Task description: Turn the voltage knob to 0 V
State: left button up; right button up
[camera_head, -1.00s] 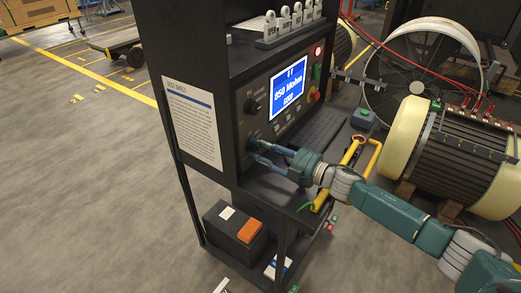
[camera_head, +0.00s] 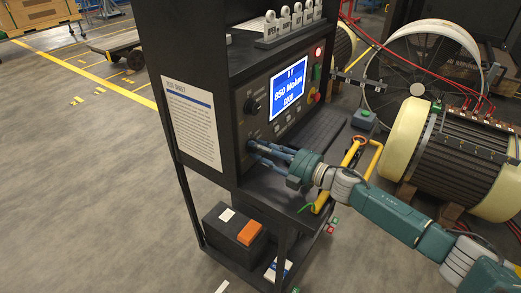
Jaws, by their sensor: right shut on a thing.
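The tester panel (camera_head: 249,123) is the dark front of a device in a black rack. A round black knob (camera_head: 252,106) sits left of the screen, and a lower knob (camera_head: 251,144) is mostly hidden by my right gripper (camera_head: 256,149). The gripper reaches in from the right and its fingers are shut on the lower knob. The knobs' labels and the lower knob's pointer are too small or hidden to read. The blue screen (camera_head: 289,92) shows "850 Mohm" with a smaller, unclear line below. My left gripper is not in view.
A red lamp (camera_head: 318,53) and a red button (camera_head: 313,96) are on the panel's right. A keyboard (camera_head: 317,133) lies under the panel. A large motor (camera_head: 455,155) is at right.

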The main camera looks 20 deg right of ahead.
jog(key=shift+r, duration=0.15)
jog(key=o, duration=1.1)
jog(key=shift+a, duration=0.1)
jog(key=shift+o, duration=0.2)
jog(key=shift+s, duration=0.1)
